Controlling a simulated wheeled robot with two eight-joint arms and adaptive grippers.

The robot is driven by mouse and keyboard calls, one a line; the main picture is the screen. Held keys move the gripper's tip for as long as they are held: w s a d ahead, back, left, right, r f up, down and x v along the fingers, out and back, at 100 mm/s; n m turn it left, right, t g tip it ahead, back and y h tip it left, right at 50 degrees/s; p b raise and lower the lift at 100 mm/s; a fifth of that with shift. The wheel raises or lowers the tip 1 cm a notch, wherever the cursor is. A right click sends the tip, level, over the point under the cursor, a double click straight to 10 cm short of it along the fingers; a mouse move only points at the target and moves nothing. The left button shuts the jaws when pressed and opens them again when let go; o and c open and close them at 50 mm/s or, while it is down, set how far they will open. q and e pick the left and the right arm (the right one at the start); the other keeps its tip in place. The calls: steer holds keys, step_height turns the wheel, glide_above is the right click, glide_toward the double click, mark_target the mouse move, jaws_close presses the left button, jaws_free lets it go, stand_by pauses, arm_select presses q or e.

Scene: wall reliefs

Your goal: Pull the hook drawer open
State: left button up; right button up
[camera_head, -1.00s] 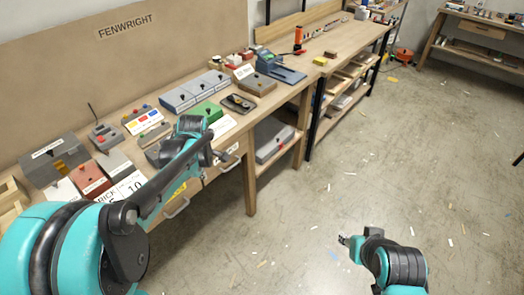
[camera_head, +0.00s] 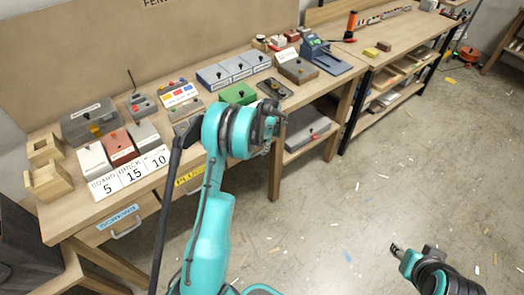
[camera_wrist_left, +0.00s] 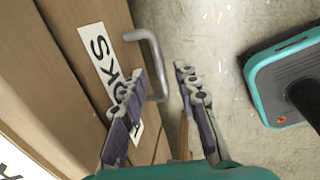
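The hook drawer's front (camera_wrist_left: 85,40) shows in the left wrist view. Its white label (camera_wrist_left: 105,65) is partly covered by a finger; the letters "OKS" can be read. Its grey bar handle (camera_wrist_left: 158,65) stands out from the front. My left gripper (camera_wrist_left: 160,72) is open, one finger on the drawer side of the bar and the other on the floor side. I cannot tell whether they touch it. In the head view the left gripper (camera_head: 268,125) is at the bench's front edge, and my arm hides most of this drawer. My right gripper (camera_head: 412,250) is over the floor, away from the bench.
Other drawers have a blue label (camera_head: 118,216) and a yellow label (camera_head: 188,177). The bench top (camera_head: 75,205) holds boxes, number cards and a green block (camera_head: 238,94). A grey case (camera_head: 307,131) lies on the lower shelf. The floor (camera_head: 320,220) before the bench is mostly clear.

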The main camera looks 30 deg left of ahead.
arm_select(q)
steer(key=shift+a+f, duration=0.2)
steer(key=shift+f, duration=0.95)
steer(key=shift+c, duration=0.4)
jaws_close()
